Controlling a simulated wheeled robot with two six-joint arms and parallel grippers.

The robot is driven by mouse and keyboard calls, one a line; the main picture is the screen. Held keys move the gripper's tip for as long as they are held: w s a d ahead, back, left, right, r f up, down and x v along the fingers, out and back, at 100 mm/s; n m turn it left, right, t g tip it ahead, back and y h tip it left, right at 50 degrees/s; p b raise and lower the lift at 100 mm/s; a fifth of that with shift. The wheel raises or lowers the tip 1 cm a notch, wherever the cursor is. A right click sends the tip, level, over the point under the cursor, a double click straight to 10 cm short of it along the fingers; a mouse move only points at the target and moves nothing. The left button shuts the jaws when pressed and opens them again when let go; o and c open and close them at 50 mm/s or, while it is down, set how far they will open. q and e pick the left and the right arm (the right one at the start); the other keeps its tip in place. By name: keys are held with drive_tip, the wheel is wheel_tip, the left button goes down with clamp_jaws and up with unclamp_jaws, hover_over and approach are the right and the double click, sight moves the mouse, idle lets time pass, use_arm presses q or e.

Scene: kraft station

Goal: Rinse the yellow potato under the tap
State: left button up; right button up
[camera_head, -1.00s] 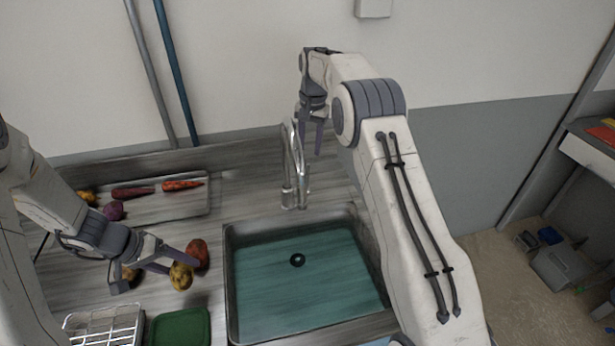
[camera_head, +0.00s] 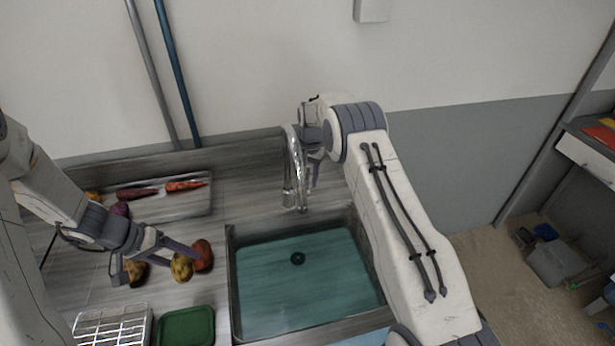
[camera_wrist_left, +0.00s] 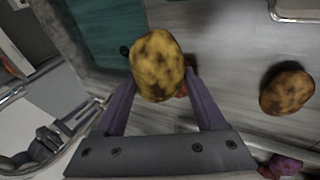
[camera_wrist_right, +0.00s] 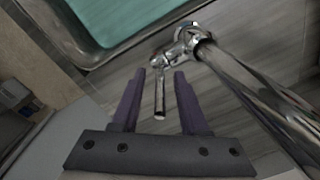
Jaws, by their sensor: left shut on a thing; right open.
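The yellow potato (camera_head: 182,268), mottled with brown, is at the tips of my left gripper (camera_head: 160,258), left of the sink. The left wrist view shows the potato (camera_wrist_left: 158,64) between the two fingers, which are shut on it. The chrome tap (camera_head: 290,170) stands behind the sink (camera_head: 232,300), its spout curving over. My right gripper (camera_head: 314,165) is behind and beside the tap, partly hidden by it. In the right wrist view the open right gripper (camera_wrist_right: 160,85) has the tap's lever (camera_wrist_right: 160,95) between its fingers. I cannot tell whether they touch it.
A red potato (camera_head: 203,256) and a brown potato (camera_head: 136,272) lie beside the yellow one. A tray (camera_head: 190,205) with carrots stands behind. A wire basket (camera_head: 112,325) and a green tray (camera_head: 186,326) are in front. The sink basin is empty with a dark drain.

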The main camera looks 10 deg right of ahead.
drive_tip(key=shift+c, duration=0.3)
clamp_jaws()
drive_tip(key=shift+a, duration=0.1)
idle(1.0)
